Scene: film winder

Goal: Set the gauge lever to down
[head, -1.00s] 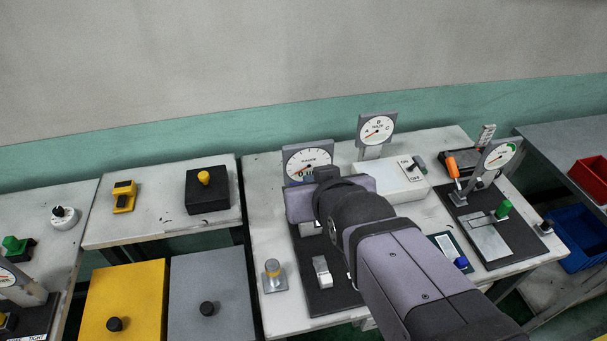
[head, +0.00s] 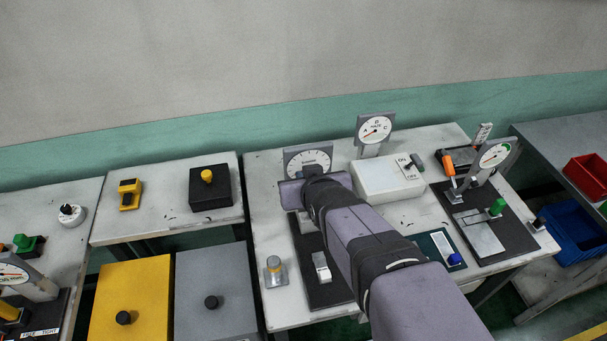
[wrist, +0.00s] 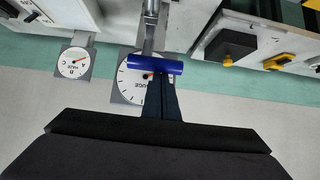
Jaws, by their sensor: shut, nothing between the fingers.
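The gauge (head: 308,158), a round white dial on a grey plate, stands at the back of the middle table. Its lever is hidden behind my arm in the head view. In the wrist view, a blue bar handle (wrist: 150,64) on a grey metal arm (wrist: 153,30) crosses in front of the gauge dial (wrist: 128,85). My gripper (wrist: 162,80) is shut and empty, its fingertips right at the blue handle. Whether they touch it I cannot tell. In the head view my gripper (head: 315,178) is at the gauge's front, its fingers hidden.
A white box with a switch (head: 385,182) and another dial (head: 375,130) stand right of the gauge. A black plate with a green-knobbed slide (head: 497,207) lies farther right. A yellow-topped knob (head: 274,268) stands at the table's left. A blue knob (head: 455,259) is near the front.

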